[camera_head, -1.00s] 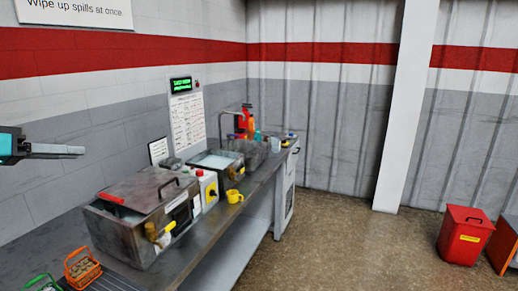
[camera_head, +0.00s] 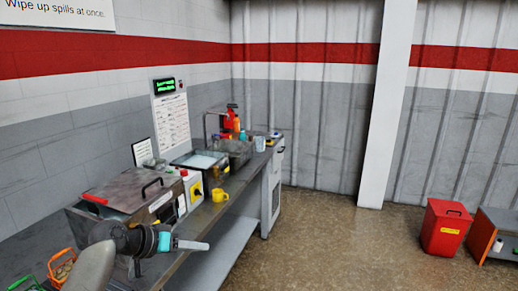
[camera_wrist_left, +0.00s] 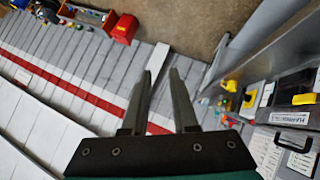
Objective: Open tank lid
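The grey metal tank (camera_head: 80,221) stands on the bench at the left, its lid (camera_head: 122,190) lying shut on top. A dark arched handle (camera_head: 152,187) is on the lid; a handle also shows at the lower right of the left wrist view (camera_wrist_left: 292,145). My left gripper (camera_head: 207,246) is in front of the tank, to its right in the head view, pointing right and apart from it. Its fingers (camera_wrist_left: 160,76) are apart and empty in the left wrist view. My arm hides part of the tank's front. My right gripper is not in view.
A white box with a yellow switch (camera_head: 194,190), a yellow mug (camera_head: 220,195) and a basin (camera_head: 198,161) stand beyond the tank. Orange (camera_head: 62,268) and green baskets are at the near left. A red bin (camera_head: 446,228) stands on the floor right. Floor before the bench is clear.

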